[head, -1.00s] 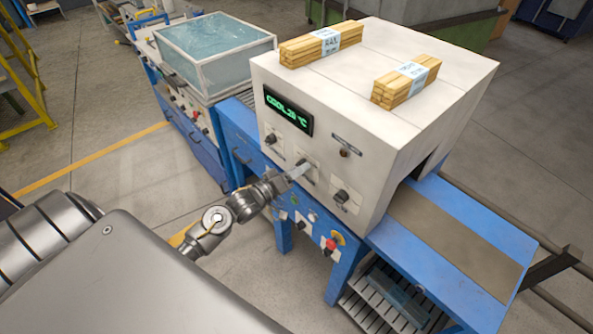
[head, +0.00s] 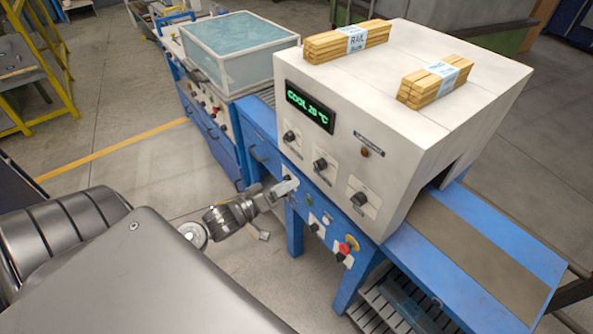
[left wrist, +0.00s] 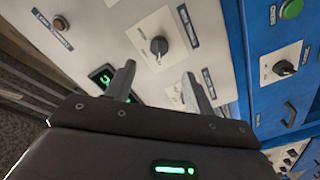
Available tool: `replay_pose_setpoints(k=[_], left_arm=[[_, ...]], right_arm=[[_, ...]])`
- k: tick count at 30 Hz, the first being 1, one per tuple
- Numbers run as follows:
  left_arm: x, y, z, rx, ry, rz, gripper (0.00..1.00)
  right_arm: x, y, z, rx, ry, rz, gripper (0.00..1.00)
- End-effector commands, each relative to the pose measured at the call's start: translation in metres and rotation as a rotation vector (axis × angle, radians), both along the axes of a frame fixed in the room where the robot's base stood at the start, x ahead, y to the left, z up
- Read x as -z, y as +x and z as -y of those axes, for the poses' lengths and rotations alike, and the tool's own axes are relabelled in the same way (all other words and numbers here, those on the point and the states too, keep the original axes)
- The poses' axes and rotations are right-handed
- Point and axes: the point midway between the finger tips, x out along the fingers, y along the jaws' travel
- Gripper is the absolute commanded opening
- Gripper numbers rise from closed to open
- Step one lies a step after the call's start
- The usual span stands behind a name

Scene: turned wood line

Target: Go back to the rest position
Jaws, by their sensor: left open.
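My left gripper (head: 287,187) is in front of the white oven-like machine, low at the lower left of its panel. It is open and empty, apart from the knobs. In the left wrist view its two fingers (left wrist: 160,88) stand apart with the panel behind them. The white machine (head: 430,130) has a green display (head: 310,106) reading "COOL 20 °C". Three dark knobs (head: 320,164) sit in a row under the display. One knob (left wrist: 158,46) shows clearly in the left wrist view. My right gripper is not in view.
Two banded bundles of wood strips (head: 346,42) lie on the machine's top. A belt (head: 470,245) leaves its right side. A blue frame with a red button (head: 344,249) is close below my gripper. A glass-sided tank (head: 226,55) stands behind left. Floor (head: 125,165) is open at left.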

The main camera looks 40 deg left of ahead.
Motion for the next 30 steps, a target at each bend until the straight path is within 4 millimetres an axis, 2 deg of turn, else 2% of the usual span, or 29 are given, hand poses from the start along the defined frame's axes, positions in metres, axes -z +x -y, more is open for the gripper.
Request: replay_pose_setpoints(k=[4,20,24,25,26,29,30], left_arm=[[0.0,-0.006,-0.001,0.001,0.0,0.001,0.54],[-0.001,-0.006,-0.001,0.001,0.003,0.002,0.54],[0.001,-0.005,-0.003,-0.007,0.109,0.023,0.54],[0.006,-0.005,-0.006,-0.016,0.159,0.023,0.54],[0.019,-0.004,-0.014,-0.033,0.222,0.009,0.54],[0.087,-0.01,-0.039,-0.075,0.412,-0.102,0.54],[0.119,-0.016,-0.047,-0.083,0.478,-0.158,0.54]], right_arm=[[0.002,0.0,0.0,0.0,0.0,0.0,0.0],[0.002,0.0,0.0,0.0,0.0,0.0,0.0],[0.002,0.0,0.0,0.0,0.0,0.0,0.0],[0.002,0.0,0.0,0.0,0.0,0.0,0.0],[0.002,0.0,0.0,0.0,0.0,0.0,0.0],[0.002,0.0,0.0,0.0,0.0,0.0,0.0],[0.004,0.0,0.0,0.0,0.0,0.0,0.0]])
